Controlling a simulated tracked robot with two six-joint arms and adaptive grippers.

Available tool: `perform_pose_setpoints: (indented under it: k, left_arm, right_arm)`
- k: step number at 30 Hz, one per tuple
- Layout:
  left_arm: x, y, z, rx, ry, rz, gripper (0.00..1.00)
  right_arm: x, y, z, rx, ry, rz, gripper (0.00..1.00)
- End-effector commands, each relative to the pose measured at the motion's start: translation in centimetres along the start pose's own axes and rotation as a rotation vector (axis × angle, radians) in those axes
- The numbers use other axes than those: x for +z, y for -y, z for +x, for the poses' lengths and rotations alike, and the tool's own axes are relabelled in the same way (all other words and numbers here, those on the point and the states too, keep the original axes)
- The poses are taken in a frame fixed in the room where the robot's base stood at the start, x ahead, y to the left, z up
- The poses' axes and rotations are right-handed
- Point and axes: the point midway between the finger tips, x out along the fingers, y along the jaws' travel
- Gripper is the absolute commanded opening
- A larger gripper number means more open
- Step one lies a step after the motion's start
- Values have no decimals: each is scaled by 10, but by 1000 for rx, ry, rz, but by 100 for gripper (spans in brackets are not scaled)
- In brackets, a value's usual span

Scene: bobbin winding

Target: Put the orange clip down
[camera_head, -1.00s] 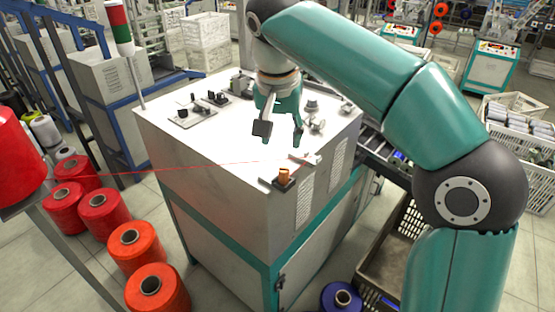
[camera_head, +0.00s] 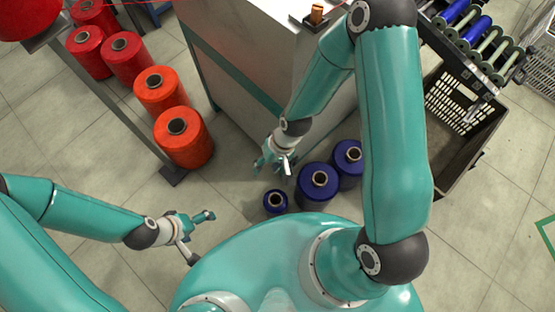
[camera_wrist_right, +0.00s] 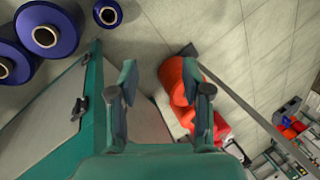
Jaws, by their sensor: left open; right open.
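A small orange piece (camera_head: 317,13), which looks like the orange clip, stands upright on a dark base at the near corner of the machine top, at the upper edge of the head view. My right gripper (camera_head: 272,170) is open and empty, hanging low in front of the machine, well away from the orange piece. In the right wrist view its two fingers (camera_wrist_right: 160,88) are apart with nothing between them. My left gripper (camera_head: 199,238) is open and empty over the floor at the lower left.
The machine cabinet (camera_head: 250,50) stands behind my right arm. Several red and orange spools (camera_head: 183,140) stand on the left. Blue spools (camera_head: 318,185) stand close to the right gripper. A dark crate (camera_head: 462,125) lies under the bobbin rack (camera_head: 470,30) on the right.

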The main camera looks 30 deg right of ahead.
Motion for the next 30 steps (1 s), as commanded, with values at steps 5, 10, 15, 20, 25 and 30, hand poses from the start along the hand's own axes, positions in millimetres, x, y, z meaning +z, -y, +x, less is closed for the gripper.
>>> perform_pose_setpoints:
  k: [5,10,15,20,25,30]
  left_arm:
    - [0,0,0,0,0,0,94]
    - [0,0,0,0,0,0,94]
    - [0,0,0,0,0,0,94]
    - [0,0,0,0,0,0,94]
    - [0,0,0,0,0,0,94]
    - [0,0,0,0,0,0,94]
  right_arm:
    - [53,-17,26,-5,-14,8,49]
    - [65,-23,29,1,-29,6,49]
    - [65,-22,29,1,-32,5,49]
    - [64,-22,29,1,-32,6,49]
    - [64,-22,29,1,-32,5,44]
    - [63,-22,29,0,-33,6,44]
